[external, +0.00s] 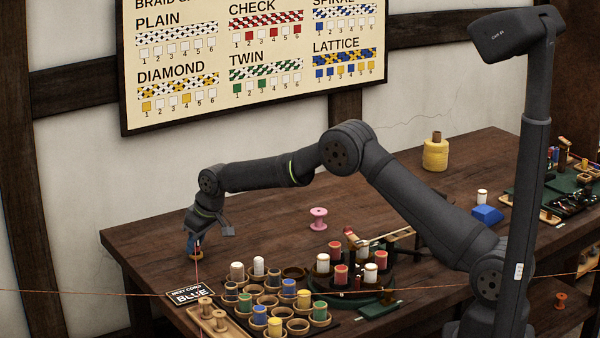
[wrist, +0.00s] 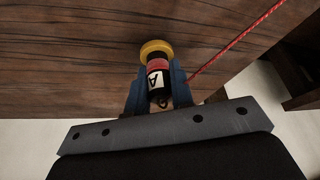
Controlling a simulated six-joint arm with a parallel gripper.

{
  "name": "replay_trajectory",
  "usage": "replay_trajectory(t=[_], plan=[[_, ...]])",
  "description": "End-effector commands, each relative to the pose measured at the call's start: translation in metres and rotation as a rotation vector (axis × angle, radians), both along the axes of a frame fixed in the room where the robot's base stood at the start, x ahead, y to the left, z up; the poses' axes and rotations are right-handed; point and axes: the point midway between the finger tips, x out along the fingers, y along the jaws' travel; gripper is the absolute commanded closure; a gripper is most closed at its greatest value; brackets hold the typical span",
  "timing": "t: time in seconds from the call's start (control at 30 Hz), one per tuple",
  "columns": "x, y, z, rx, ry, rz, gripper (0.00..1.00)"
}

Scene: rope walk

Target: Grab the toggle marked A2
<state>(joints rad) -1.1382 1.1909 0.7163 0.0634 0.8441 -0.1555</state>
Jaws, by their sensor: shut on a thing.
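My gripper (external: 194,246) hangs down over the left end of the table and is shut on a toggle (external: 196,257). In the wrist view, the blue fingers of my gripper (wrist: 157,82) close on both sides of the toggle (wrist: 157,65). It has a yellow round end, a red band, a dark body and a white label with a black "A". No digit can be read on the label. A red cord (wrist: 236,44) runs from beside the fingers to the upper right. In the external view, I cannot tell whether the toggle touches the table.
A sign (external: 190,295) reading "BLUE" stands at the table's front left. Right of it are a rack of colored spools (external: 275,325) and a round stand (external: 345,292) with red and white spools. A pink spool (external: 318,218) stands behind. The table's back left is clear.

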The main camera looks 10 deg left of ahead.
Motion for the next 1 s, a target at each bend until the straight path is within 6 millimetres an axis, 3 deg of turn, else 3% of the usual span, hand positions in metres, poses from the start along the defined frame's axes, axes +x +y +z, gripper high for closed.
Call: replay_trajectory(t=[0.17, 0.37, 0.7, 1.0], plan=[[0.0, 0.001, 0.013, 0.002, -0.001, 0.0, 1.0], [0.001, 0.0, 0.046, 0.002, -0.002, -0.002, 1.0], [0.044, -0.065, 0.087, 0.0, 0.0, -0.004, 1.0], [0.064, -0.094, 0.107, -0.001, -0.001, -0.003, 1.0]])
